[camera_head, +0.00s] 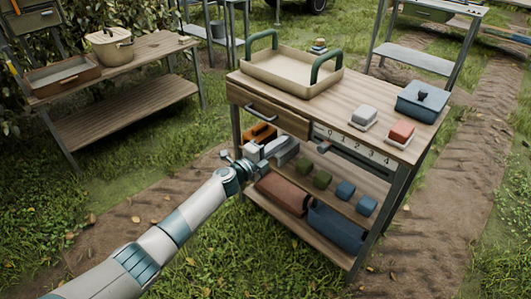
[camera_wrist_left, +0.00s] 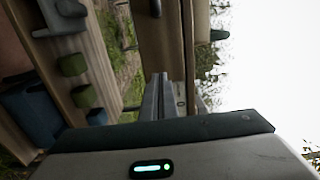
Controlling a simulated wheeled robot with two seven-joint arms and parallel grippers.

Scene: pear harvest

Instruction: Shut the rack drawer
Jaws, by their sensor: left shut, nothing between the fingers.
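The rack (camera_head: 395,148) is a wooden bench with metal legs and a lower shelf. Its drawer (camera_head: 290,123) has a wooden front with a dark bar handle (camera_head: 262,114), under the left part of the top. The front looks close to flush; I cannot tell whether a small gap remains. My left gripper (camera_head: 284,148) is shut and empty, just below the drawer front. In the left wrist view the closed fingers (camera_wrist_left: 158,82) point at the wooden drawer front (camera_wrist_left: 166,42), with the handle (camera_wrist_left: 155,8) beyond; contact cannot be told. My right gripper is out of view.
A tan tray (camera_head: 290,72) with green handles, two small blocks and a blue box (camera_head: 422,102) stand on top. Green and blue cubes (camera_head: 344,190) line the shelf below; red and blue bins (camera_head: 335,228) sit lower. Another bench (camera_head: 125,65) stands left. Grass lies in front.

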